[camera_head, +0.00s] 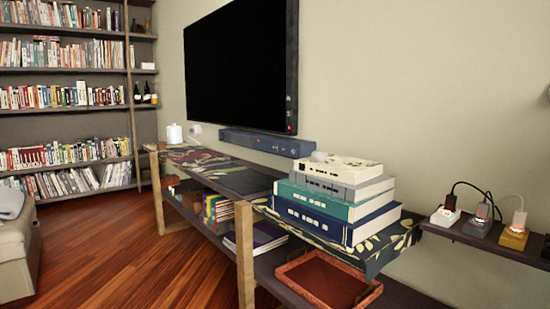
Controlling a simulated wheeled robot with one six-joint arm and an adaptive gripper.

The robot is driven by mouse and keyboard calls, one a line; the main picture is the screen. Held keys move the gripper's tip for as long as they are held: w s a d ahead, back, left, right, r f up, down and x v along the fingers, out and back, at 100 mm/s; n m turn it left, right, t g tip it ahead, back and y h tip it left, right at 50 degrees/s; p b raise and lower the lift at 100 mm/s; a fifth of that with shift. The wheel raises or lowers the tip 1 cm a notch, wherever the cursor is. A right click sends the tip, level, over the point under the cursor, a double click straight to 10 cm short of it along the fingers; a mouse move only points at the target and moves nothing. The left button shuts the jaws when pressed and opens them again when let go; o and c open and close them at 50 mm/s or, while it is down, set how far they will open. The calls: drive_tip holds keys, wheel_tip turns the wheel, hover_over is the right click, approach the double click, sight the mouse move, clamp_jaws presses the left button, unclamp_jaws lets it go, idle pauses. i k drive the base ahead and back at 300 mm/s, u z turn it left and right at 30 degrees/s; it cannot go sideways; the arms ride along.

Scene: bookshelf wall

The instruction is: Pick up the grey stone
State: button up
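No loose stone can be made out for sure in the head view. On the small dark wall shelf at the right stand three small blocks with lit tops and cords. The middle one is a dark grey block (477,228), the closest match in colour. A white block (445,216) is to its left and a yellow block (513,238) to its right. A small pale lump (319,156) sits on top of the book stack, too small to identify. My gripper is not in view.
A stack of thick books (340,205) stands on the low wooden console, with a reddish tray (328,280) on its lower level. A television (240,68) hangs above. The small wall shelf (462,236) is at the right. Wooden floor (120,245) is clear at the left, beside a light sofa (15,260).

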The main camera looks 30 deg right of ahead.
sight(317, 156)
drive_tip(key=u, duration=0.35)
drive_tip(key=i, duration=3)
drive_tip(key=z, duration=2.65)
